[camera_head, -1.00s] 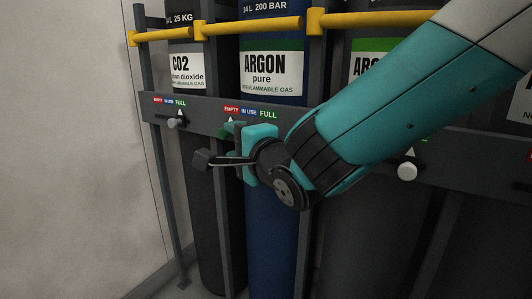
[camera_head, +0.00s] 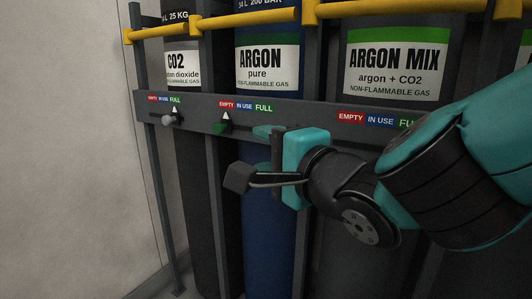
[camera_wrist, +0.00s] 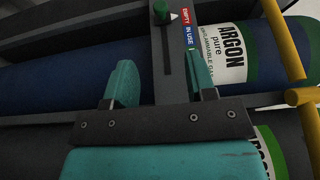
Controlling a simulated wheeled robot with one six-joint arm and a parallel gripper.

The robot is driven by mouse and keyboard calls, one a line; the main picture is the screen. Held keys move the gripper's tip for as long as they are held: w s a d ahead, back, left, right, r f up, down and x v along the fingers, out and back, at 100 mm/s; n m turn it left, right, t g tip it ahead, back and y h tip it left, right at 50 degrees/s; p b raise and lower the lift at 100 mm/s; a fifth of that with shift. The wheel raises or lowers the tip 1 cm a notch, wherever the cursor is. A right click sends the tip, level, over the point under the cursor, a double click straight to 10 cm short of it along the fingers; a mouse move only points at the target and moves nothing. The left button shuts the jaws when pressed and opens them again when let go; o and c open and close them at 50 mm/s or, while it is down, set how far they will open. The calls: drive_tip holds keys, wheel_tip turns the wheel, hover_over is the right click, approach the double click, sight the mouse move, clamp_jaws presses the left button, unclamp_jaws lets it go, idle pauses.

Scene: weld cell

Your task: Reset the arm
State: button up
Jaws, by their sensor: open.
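My gripper (camera_head: 268,132) is open and empty, in front of the rack rail to the right of the argon slider's green knob (camera_head: 220,127). In the wrist view its two teal fingers (camera_wrist: 160,78) stand apart on either side of the grey rail, with nothing held. The green knob (camera_wrist: 160,12) is beyond the fingertips, clear of them, beside a white pointer near the EMPTY and IN USE labels. My forearm comes in from the right.
Gas cylinders stand behind the rail: CO2 (camera_head: 183,60), blue argon (camera_head: 268,30) and argon mix (camera_head: 395,65). Yellow bars (camera_head: 250,22) cross in front of them. The CO2 slider has a grey knob (camera_head: 168,120). A bare wall (camera_head: 60,150) is at left.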

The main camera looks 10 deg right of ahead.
drive_tip(key=s+d+n+g+h+p, duration=0.25)
drive_tip(key=s+n+g+p, duration=0.35)
drive_tip(key=s+n+g, duration=0.3)
drive_tip(key=s+d+n+g+h+p, duration=0.1)
drive_tip(key=s+d+n+g+p, duration=0.2)
drive_tip(key=s+n+g+p, duration=0.65)
wheel_tip(320, 180, up, 37)
drive_tip(key=w+n+t+p, duration=0.1)
drive_tip(key=t+p, duration=0.1)
drive_tip(key=p, duration=3.2)
